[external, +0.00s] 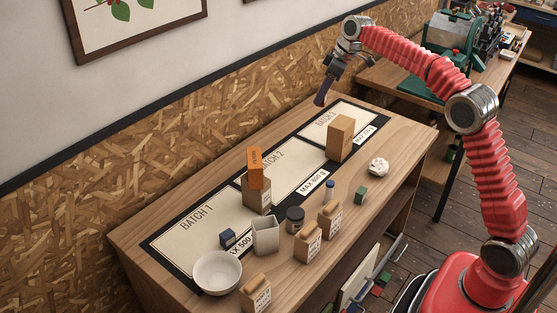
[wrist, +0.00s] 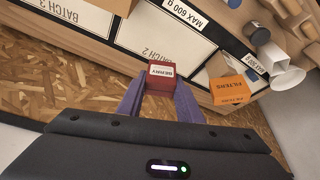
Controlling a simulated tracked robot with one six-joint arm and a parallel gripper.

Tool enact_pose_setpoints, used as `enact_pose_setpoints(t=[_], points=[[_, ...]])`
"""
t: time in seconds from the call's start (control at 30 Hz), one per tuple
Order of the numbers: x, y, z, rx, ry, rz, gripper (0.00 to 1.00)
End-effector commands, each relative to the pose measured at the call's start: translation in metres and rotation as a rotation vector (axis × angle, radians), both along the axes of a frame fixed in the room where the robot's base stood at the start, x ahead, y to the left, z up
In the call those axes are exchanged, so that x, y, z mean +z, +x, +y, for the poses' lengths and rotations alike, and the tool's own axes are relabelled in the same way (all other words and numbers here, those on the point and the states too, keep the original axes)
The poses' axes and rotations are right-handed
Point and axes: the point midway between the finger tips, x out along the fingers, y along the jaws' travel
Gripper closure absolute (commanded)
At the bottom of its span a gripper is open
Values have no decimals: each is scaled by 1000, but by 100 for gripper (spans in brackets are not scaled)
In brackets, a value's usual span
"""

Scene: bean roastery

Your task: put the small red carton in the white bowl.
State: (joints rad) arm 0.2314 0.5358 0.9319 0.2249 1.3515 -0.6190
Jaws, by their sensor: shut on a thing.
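The small red carton (wrist: 161,77), with a white label reading BERRY, is between the two purple fingers of my gripper (wrist: 160,97) in the wrist view. The gripper is shut on it. In the external view my gripper (external: 322,94) is raised over the far end of the table, near the wall, and the carton cannot be made out there. The white bowl (external: 218,271) stands at the near left end of the table, upright and apparently empty, far from my gripper. It partly shows at the right edge of the wrist view (wrist: 288,81).
A tan box with an orange FILTERS carton (external: 255,168) on top stands mid-table, on the line toward the bowl. A tall brown box (external: 340,138), a square white container (external: 265,235), a dark jar (external: 295,219), a blue box (external: 227,238) and several tan packages stand around.

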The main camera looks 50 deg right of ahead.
Motion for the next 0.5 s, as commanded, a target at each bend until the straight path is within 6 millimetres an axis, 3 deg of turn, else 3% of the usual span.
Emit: enact_pose_setpoints(t=[0.27,0.5], points=[[4,18,55,48,-1,2,93],[6,34,133,110,-4,5,93]])
